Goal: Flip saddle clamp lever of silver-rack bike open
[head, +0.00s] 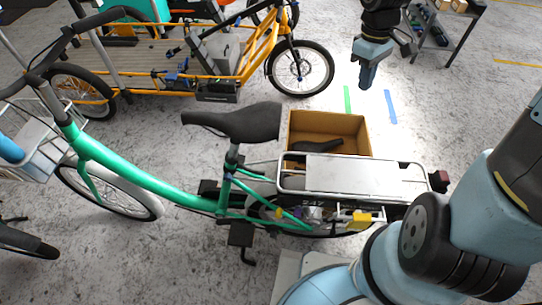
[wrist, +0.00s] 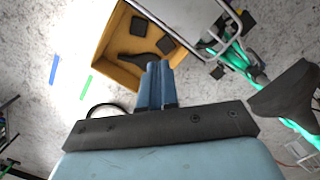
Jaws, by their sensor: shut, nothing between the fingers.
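The green bike (head: 130,168) with the silver rack (head: 365,178) stands across the middle of the head view. Its black saddle (head: 235,122) sits on a post above the green seat tube (head: 228,185). The clamp area (head: 232,160) lies just under the saddle; the lever is too small to make out. My gripper (head: 366,76) is shut and empty, up and right of the saddle, well apart from the bike. In the wrist view my gripper (wrist: 155,80) points at the floor and box, with the saddle (wrist: 288,97) at the right and the rack (wrist: 190,18) at the top.
An open brown box (head: 345,125) with dark items stands behind the rack. A yellow-orange cargo bike (head: 262,45) is at the back. A grey shelf cart (head: 450,30) is at the top right. Floor with green and blue tape (head: 390,106) is clear under my gripper.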

